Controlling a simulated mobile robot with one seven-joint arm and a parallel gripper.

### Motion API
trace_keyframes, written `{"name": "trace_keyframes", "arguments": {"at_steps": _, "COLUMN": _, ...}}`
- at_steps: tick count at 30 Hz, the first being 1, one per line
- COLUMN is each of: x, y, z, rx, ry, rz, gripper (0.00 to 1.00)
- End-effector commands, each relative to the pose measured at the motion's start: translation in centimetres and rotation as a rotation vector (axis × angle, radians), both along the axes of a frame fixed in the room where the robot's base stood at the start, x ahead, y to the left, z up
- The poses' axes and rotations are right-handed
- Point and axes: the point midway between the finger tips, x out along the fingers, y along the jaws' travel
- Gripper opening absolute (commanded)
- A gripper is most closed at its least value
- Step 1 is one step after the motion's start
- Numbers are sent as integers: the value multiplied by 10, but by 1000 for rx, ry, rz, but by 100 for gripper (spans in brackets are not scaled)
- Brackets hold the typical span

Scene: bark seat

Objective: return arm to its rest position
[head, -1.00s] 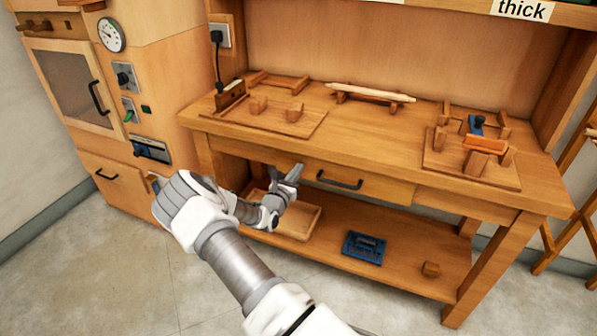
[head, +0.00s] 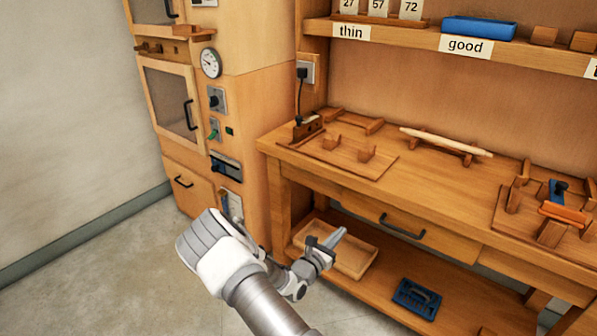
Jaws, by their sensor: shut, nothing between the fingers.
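My gripper (head: 331,240) is in the lower middle of the head view, at the end of my folded white and grey arm. Its fingers are together and hold nothing. It shows in front of the bench's lower shelf, over the shallow wooden tray (head: 360,262) in the picture, and apart from the bench top. The tray is partly hidden behind my gripper.
The wooden workbench (head: 450,200) has a drawer with a dark handle, jigs and a pale rod (head: 445,141). A blue object (head: 416,298) lies on the lower shelf. A wooden cabinet (head: 240,110) with a gauge stands left. Floor at left (head: 110,270) is clear.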

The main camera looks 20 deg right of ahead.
Motion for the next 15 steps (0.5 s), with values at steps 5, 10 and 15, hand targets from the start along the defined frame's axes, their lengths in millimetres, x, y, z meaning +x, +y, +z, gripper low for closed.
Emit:
{"name": "trace_keyframes", "arguments": {"at_steps": 5, "x": -4, "y": -4, "z": 14, "rx": 36, "ry": -38, "rz": -48, "gripper": 0}}
{"name": "trace_keyframes", "arguments": {"at_steps": 10, "x": -25, "y": -18, "z": 52, "rx": 160, "ry": -151, "rz": -210, "gripper": 0}}
{"name": "trace_keyframes", "arguments": {"at_steps": 15, "x": -57, "y": -28, "z": 90, "rx": 324, "ry": -279, "rz": -400, "gripper": 0}}
